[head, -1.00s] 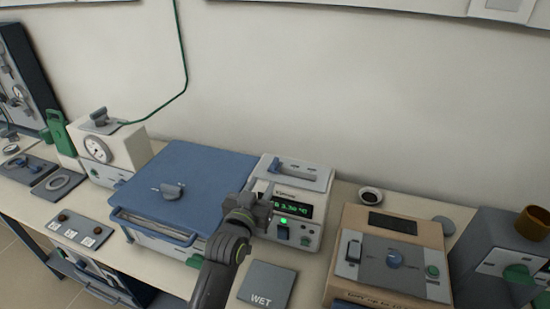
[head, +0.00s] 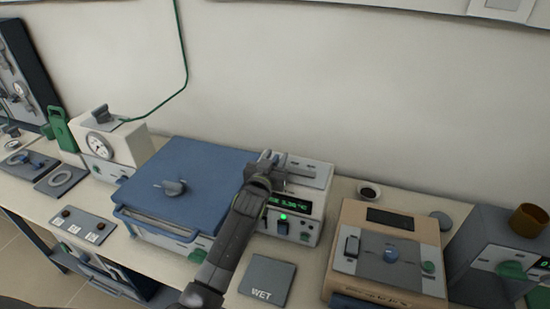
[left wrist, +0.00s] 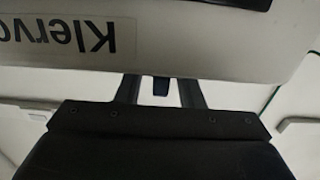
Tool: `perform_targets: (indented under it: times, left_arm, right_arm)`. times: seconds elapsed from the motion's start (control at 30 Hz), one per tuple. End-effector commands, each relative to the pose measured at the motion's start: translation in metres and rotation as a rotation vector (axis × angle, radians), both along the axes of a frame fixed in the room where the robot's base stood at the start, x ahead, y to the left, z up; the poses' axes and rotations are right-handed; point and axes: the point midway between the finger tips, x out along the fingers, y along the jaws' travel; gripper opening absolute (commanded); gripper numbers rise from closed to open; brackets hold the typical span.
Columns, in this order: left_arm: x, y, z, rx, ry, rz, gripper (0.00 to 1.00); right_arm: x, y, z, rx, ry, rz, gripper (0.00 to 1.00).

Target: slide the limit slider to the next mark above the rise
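The white controller box (head: 304,222) with a lit green display (head: 290,203) stands in the middle of the bench, right of the blue-lidded furnace (head: 185,185). A grey raised panel (head: 312,174) is on its top; I cannot make out a limit slider or its marks there. My left gripper (head: 270,159) is over the box's top left part, and its arm covers the box's left side. In the left wrist view, its two fingers (left wrist: 160,92) are apart, with a small dark blue piece (left wrist: 160,86) showing between them, clear of both. My right gripper is not in view.
A grey WET plate (head: 267,281) lies in front of the controller. A tan box with a blue knob (head: 388,245) stands to the right, with a small dark cup (head: 369,192) behind it. A white gauge box (head: 112,143) is at the left.

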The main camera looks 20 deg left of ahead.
Motion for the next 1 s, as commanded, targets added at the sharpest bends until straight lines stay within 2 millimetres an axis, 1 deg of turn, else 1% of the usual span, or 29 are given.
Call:
perform_targets:
  times: [0.2,0.23,0.4,0.5,0.77,0.83,0.87,0.97,1.0]
  left_arm:
    - [0.000,0.000,0.000,0.001,-0.001,0.000,0.35]
    - [0.000,0.000,0.000,0.001,-0.001,0.000,0.33]
    - [0.000,0.000,0.000,0.001,-0.001,0.000,0.11]
    - [0.000,0.000,0.000,0.001,-0.001,0.000,0.00]
    - [0.000,0.000,0.000,0.001,-0.001,0.000,0.00]
    - [0.000,-0.004,-0.001,0.000,-0.001,-0.001,0.00]
    - [0.000,-0.008,-0.002,0.000,-0.001,-0.001,0.00]
    - [0.000,-0.026,-0.003,-0.004,-0.004,-0.003,0.00]
    - [-0.001,-0.035,-0.004,-0.005,-0.003,-0.003,0.00]
  right_arm:
    - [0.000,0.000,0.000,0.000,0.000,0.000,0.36]
    - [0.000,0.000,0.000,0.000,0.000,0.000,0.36]
    - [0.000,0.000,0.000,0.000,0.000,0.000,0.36]
    - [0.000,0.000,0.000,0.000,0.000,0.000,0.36]
    - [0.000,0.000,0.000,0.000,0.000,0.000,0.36]
    - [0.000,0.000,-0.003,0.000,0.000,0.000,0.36]
    - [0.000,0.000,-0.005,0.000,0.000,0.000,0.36]
    - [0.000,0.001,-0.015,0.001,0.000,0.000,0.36]
    - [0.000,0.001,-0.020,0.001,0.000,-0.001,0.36]
